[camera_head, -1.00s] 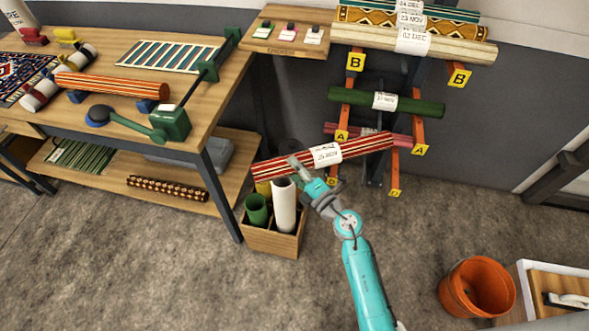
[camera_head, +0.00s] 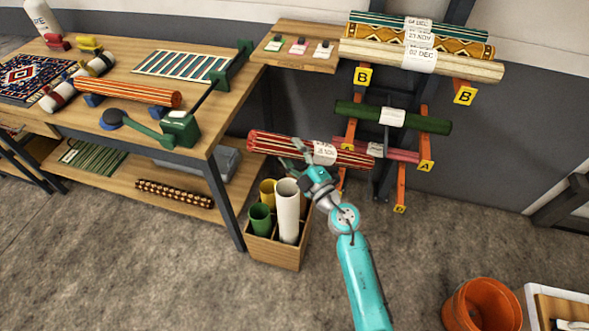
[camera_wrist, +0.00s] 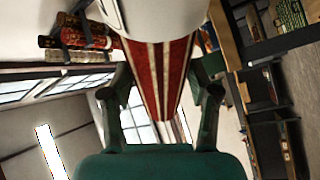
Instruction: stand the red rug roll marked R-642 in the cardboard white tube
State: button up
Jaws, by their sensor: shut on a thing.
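My gripper (camera_head: 306,169) is shut on a red rug roll with cream stripes (camera_head: 284,148), near its white label. The label's number is too small to read. The roll lies roughly level in the air, its left end above the box of tubes. In the wrist view the striped roll (camera_wrist: 158,80) runs between my fingers, with the white label above. The white tube (camera_head: 289,212) stands upright in a wooden box (camera_head: 277,250), below the roll and a little left of my gripper. Its open top faces up.
A green tube (camera_head: 260,218) and a yellow tube (camera_head: 267,192) share the box. A wooden workbench (camera_head: 215,110) stands left. A rack behind holds a green roll (camera_head: 425,121) and a pinkish-red roll (camera_head: 398,153). An orange bucket (camera_head: 484,308) is at lower right. The floor in front is clear.

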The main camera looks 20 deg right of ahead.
notch_tip(320, 180, up, 18)
jog(key=w+m+t+h, duration=0.1)
jog(key=w+m+t, duration=0.1)
jog(key=m, duration=1.1)
notch_tip(320, 180, down, 35)
jog(key=shift+w+r, duration=0.2)
jog(key=shift+w, duration=0.05)
dwell(3.1)
jog(key=o, duration=1.7)
jog(key=shift+s+f, duration=0.1)
jog(key=shift+f, duration=0.05)
